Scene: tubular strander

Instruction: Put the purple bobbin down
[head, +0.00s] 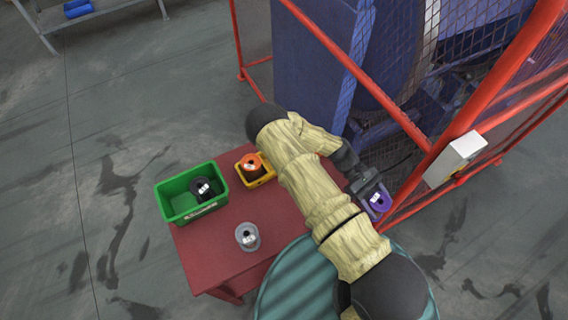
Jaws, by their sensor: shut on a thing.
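The purple bobbin (379,201) shows at the right of the head view, with a pale label on it. My gripper (372,189) is shut on it and holds it beyond the right edge of the red table, near the red cage frame. My arm crosses the middle of the view and hides part of the table. What lies under the bobbin cannot be told.
The red table (215,262) bears a green crate (178,214) with a black bobbin (203,189), a yellow bin (269,178) with an orange bobbin (250,163), and a grey bobbin (247,237). A teal drum (290,290) stands in front. A red mesh guard (350,62) encloses blue machinery.

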